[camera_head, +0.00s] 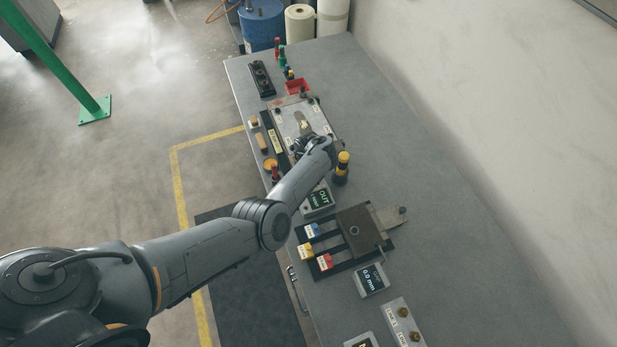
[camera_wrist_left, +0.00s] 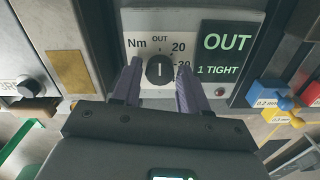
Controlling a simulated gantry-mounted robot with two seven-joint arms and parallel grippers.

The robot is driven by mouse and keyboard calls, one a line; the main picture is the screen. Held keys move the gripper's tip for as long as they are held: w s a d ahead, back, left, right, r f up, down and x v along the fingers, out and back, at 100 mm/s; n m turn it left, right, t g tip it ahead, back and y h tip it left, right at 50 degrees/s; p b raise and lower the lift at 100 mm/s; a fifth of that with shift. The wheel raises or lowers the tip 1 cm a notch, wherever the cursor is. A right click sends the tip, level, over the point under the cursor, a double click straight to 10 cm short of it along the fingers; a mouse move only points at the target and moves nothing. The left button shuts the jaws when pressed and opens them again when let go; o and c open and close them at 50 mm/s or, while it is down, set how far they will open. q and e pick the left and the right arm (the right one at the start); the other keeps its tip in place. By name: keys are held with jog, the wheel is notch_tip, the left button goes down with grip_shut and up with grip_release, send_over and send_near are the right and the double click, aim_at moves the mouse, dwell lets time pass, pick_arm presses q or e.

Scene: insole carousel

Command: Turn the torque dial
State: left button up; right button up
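The torque dial (camera_wrist_left: 160,71) is a round black knob with a light pointer line standing about upright. It sits on a white plate (camera_wrist_left: 138,48) marked "Nm", "OUT" and "20". My left gripper (camera_wrist_left: 159,66) has one finger on each side of the dial, with a gap showing on both sides. A dark display (camera_wrist_left: 224,47) right of the dial reads "OUT" and "1 TIGHT". In the head view my left gripper (camera_head: 310,146) is over the far part of the bench, and its wrist hides the dial. My right gripper is in neither view.
A black-and-yellow post (camera_head: 342,167) stands close right of my left wrist. Nearer are blue, yellow and red tabs (camera_head: 325,262) beside a dark block (camera_head: 356,231) and a "0.0 mm" display (camera_head: 371,280). A red tray (camera_head: 297,86) lies farther back. The right side of the bench (camera_head: 450,235) is clear.

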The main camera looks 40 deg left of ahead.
pick_arm(q)
jog(key=shift+o, duration=1.1)
jog(key=shift+r, duration=0.1)
notch_tip(320, 180, up, 11)
jog(key=p, duration=0.3)
jog(key=shift+f, duration=0.2)
